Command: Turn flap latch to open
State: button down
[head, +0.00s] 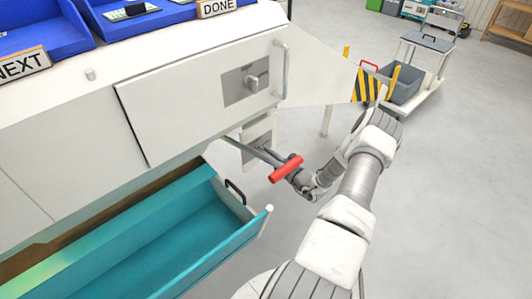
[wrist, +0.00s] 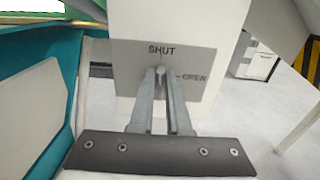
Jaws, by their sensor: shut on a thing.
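The latch (wrist: 160,71) is a small grey piece on a grey plate (wrist: 126,62) in the wrist view. The plate reads SHUT above the latch and OPEN to its right. My gripper (wrist: 159,80) has its two fingers closed around the latch, which points up towards SHUT. The fingertips cover part of it. In the head view a grey plate (head: 258,128) shows on a white post below the cabinet.
A teal drawer (head: 130,262) stands open left of my arm. Above is a white door (head: 185,100) with a knob and a bar handle (head: 281,68). Blue trays marked NEXT and DONE sit on top. A trolley with a grey bin (head: 401,85) stands far right. Floor is clear on the right.

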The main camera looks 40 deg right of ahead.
jog(key=shift+m, duration=0.3)
jog(key=shift+d+f+m+b, duration=0.1)
jog(key=shift+d+f+m, duration=0.1)
jog(key=shift+m, duration=2.65)
jog(key=shift+d+f+m+b, duration=0.15)
jog(key=shift+f+m, duration=0.1)
jog(key=shift+m, duration=2.65)
jog(key=shift+d+f+m+b, duration=0.1)
jog(key=shift+d+f+m, duration=0.1)
jog(key=shift+m, duration=2.65)
jog(key=c, duration=0.9)
grip_release()
jog(key=s, duration=0.5)
jog(key=s+d+p, duration=0.1)
jog(key=s, duration=1.1)
jog(key=shift+s+d+p, duration=0.15)
jog(key=shift+s+p, duration=0.05)
jog(key=shift+p, duration=0.15)
